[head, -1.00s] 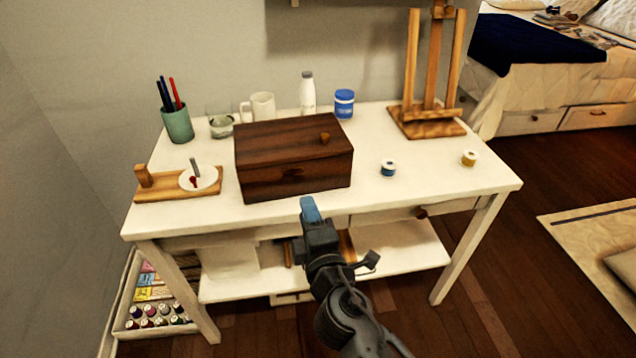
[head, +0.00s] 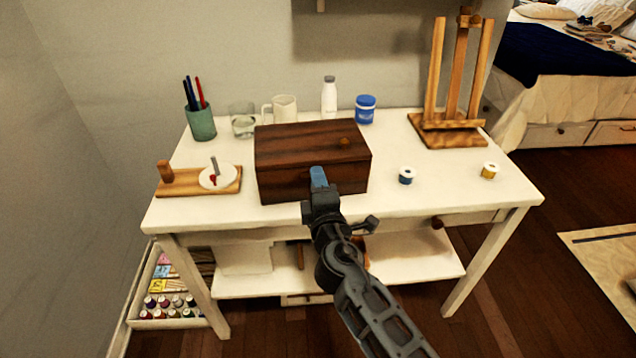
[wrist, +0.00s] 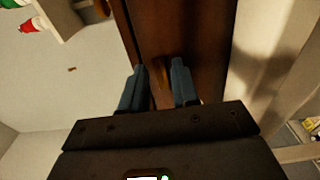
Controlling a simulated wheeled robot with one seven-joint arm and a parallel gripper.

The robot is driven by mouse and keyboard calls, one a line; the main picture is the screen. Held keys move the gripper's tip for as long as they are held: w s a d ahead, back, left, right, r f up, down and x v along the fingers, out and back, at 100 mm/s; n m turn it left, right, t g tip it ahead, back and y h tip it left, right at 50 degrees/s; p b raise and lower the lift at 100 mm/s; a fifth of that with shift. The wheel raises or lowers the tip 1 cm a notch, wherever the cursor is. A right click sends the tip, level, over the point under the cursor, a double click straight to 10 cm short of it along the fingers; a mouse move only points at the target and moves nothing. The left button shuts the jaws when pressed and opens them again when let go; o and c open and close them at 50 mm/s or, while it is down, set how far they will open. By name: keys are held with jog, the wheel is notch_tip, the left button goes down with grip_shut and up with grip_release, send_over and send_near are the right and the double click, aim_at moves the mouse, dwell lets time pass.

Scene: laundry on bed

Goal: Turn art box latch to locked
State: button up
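In the wrist view, the box's dark wood (wrist: 200,30) lies ahead, and a small lighter-brown wooden piece, apparently the latch (wrist: 164,72), shows between my blue fingertips (wrist: 158,67). The fingers are apart, with a gap around this piece. I cannot tell whether either finger touches it, nor the latch's exact angle.
On the white table (head: 440,200), a palette board (head: 185,188), pen cup (head: 201,124), glass (head: 242,120), mug (head: 284,108), bottle (head: 329,97) and blue jar (head: 365,109) stand around the box. Two spools (head: 406,176) and an easel (head: 450,130) are to the right.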

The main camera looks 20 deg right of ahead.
grip_shut()
jog(key=shift+f+b, duration=0.15)
jog(key=shift+b, duration=0.25)
jog(key=m+b, duration=0.3)
jog(key=shift+f, duration=0.15)
jog(key=m+b, duration=0.4)
jog(key=shift+m+b, duration=0.3)
jog(key=shift+b, duration=0.05)
jog(key=m+b, duration=0.5)
jog(key=shift+b, duration=0.35)
jog(key=m+b, duration=0.4)
jog(key=m, duration=0.1)
jog(key=shift+r+m, duration=0.2)
jog(key=shift+m, duration=0.1)
